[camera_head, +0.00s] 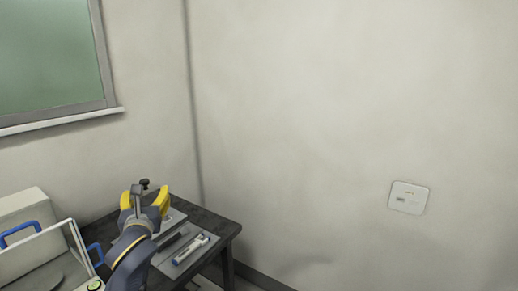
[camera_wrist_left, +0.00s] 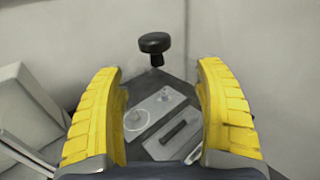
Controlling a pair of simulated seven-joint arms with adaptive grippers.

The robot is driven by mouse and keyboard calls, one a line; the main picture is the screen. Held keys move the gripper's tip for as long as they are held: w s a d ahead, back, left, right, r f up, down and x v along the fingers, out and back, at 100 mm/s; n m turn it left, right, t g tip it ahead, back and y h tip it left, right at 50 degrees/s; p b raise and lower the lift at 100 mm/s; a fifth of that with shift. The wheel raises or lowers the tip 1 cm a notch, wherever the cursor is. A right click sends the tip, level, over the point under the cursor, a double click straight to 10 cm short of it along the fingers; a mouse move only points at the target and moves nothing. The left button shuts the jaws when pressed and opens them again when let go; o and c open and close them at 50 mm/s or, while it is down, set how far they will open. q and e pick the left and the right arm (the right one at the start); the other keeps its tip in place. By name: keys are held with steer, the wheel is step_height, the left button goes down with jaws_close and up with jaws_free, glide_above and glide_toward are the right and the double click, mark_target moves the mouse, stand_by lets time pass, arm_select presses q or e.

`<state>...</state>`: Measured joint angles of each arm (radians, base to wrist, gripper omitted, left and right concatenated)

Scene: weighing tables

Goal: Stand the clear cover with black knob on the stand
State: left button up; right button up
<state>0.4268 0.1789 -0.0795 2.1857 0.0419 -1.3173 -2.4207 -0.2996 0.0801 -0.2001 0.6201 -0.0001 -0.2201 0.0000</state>
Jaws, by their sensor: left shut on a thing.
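My left gripper (camera_head: 145,198) has its yellow fingers spread around the clear cover and shut on it, above the dark table's left part. The cover's black knob (camera_head: 144,184) sticks up between the fingers, and it also shows in the left wrist view (camera_wrist_left: 154,43). The cover's transparent body can hardly be made out between the fingers (camera_wrist_left: 163,112). A grey plate (camera_wrist_left: 158,104) lies on the table below, with a pale ring outline and a small clear shape seen over it. I cannot tell which piece is the stand. My right gripper is not in view.
A dark table (camera_head: 222,228) stands in the corner. On it lies a grey tray (camera_head: 168,265) with a dark bar and a white-and-blue tool (camera_head: 190,248). A white instrument with blue handles (camera_head: 20,235) stands at the left. Walls close off the back and right.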

arm_select(q)
steer(key=s+d+f+m+h, duration=0.1)
steer(key=s+d+f, duration=0.3)
steer(key=s+f, duration=0.2)
steer(key=s+d+f+m+h, duration=0.1)
steer(key=s+d+f, duration=0.3)
steer(key=s, duration=0.4)
steer(key=s+d+f+m+h, duration=0.1)
steer(key=s+d+f+h, duration=0.2)
steer(key=s+f, duration=0.4)
steer(key=shift+s+d+f+t, duration=0.35)
steer(key=shift+s+d, duration=0.2)
steer(key=shift+d, duration=0.25)
